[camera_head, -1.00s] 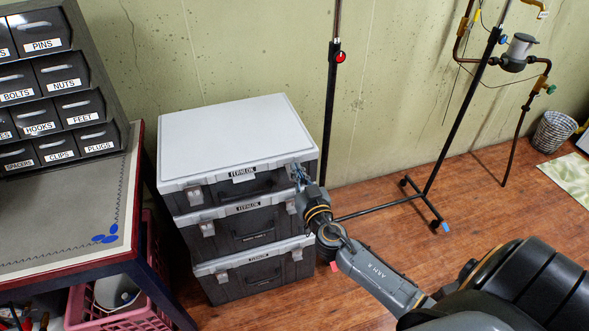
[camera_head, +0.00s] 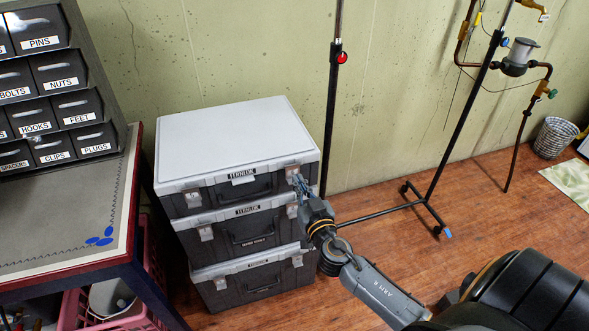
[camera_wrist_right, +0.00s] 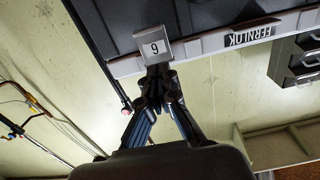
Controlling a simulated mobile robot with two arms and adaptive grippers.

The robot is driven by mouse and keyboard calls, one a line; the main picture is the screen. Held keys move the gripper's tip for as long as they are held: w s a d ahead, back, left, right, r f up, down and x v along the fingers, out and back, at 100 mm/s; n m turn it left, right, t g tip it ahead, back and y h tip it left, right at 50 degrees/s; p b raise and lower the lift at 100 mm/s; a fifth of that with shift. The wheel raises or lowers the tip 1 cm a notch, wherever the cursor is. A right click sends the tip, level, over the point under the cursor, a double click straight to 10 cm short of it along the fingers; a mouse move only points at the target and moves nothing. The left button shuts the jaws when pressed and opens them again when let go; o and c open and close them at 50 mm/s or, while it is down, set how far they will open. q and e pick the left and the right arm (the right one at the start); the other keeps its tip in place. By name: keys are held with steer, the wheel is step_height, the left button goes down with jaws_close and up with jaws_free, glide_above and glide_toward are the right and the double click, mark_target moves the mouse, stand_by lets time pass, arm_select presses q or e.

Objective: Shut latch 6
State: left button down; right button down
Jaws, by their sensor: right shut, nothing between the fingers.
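Latch 6 (camera_wrist_right: 155,49) is a pale square plate at the rim of a dark case, upside down in the right wrist view like the FERNLOK label. In the head view the latch (camera_head: 291,171) is at the right front of the top case (camera_head: 235,130). My right gripper (camera_wrist_right: 157,72) is shut and empty, its fingertips at the plate's lower edge in the wrist view; I cannot tell whether they touch. In the head view the right gripper (camera_head: 299,184) is just below the latch and partly covers it. Whether the latch lies fully flat is unclear. My left gripper is out of view.
The top case stands on two more latched cases (camera_head: 245,234) (camera_head: 255,279). A workbench (camera_head: 60,215) with labelled drawers (camera_head: 60,110) is at left. A black wheeled stand (camera_head: 405,203) is on the floor to the right. The wall is close behind.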

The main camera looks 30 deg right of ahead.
steer(key=v, duration=0.3)
steer(key=shift+s+d+r+b, duration=0.1)
steer(key=shift+s+d+b, duration=0.1)
steer(key=shift+b, duration=0.1)
stand_by(0.7)
